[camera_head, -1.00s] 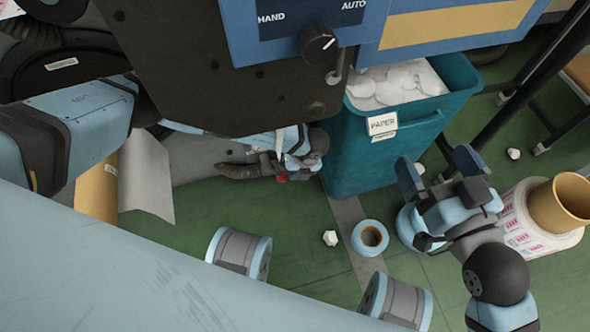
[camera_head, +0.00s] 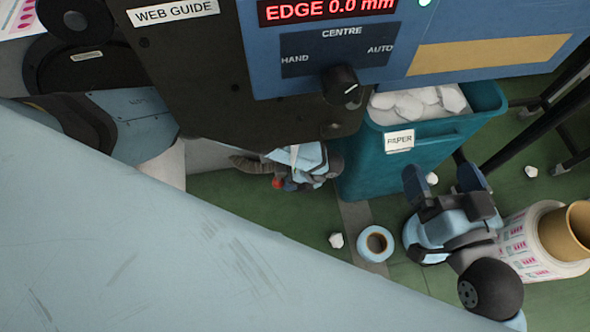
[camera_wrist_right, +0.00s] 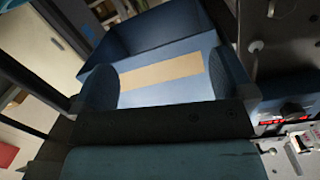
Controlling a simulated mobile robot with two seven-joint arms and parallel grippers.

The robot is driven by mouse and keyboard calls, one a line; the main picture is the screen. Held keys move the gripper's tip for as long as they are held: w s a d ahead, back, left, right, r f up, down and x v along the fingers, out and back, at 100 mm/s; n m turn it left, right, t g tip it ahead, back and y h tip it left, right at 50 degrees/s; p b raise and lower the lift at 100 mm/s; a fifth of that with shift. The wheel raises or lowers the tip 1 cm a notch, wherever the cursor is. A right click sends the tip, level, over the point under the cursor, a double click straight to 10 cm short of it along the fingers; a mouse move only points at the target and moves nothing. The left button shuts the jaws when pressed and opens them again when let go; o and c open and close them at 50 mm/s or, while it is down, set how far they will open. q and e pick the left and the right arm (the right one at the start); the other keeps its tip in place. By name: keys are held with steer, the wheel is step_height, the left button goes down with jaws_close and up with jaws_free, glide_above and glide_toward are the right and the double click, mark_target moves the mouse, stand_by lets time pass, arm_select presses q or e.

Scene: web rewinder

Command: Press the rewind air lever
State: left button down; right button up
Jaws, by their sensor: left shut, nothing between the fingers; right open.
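A small red knob (camera_head: 278,183) shows under the dark machine plate. It may be the air lever's tip; the lever itself is not clear. My left gripper (camera_head: 292,178), partly hidden by the plate, is shut and empty right beside the red knob. I cannot tell whether they touch. My right gripper (camera_head: 442,180) is open and empty, in front of the paper bin at the right. In the right wrist view its two fingers (camera_wrist_right: 160,85) stand apart with nothing between them.
The blue control panel (camera_head: 320,55) with a black knob overhangs the dark plate (camera_head: 200,85). A teal paper bin (camera_head: 365,165) stands below it. A printed roll (camera_head: 525,245), a small light-blue roll (camera_head: 376,243) and paper scraps (camera_head: 336,240) lie on the green floor.

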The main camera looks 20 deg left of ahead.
arm_select(q)
steer(key=shift+s+a+f+g+y+b, duration=0.15)
steer(key=shift+s+a+g+y+b, duration=0.35)
steer(key=shift+y, duration=0.3)
steer(key=shift+s+a+f+g+y+b, duration=0.1)
steer(key=shift+s+a+g+y+b, duration=0.25)
steer(key=shift+a+g+y, duration=0.35)
arm_select(e)
steer(key=shift+w+a+f+n, duration=0.1)
steer(key=shift+w+n, duration=0.2)
steer(key=shift+n, duration=0.2)
arm_select(q)
steer(key=shift+r, duration=0.1)
arm_select(e)
steer(key=shift+f, duration=0.25)
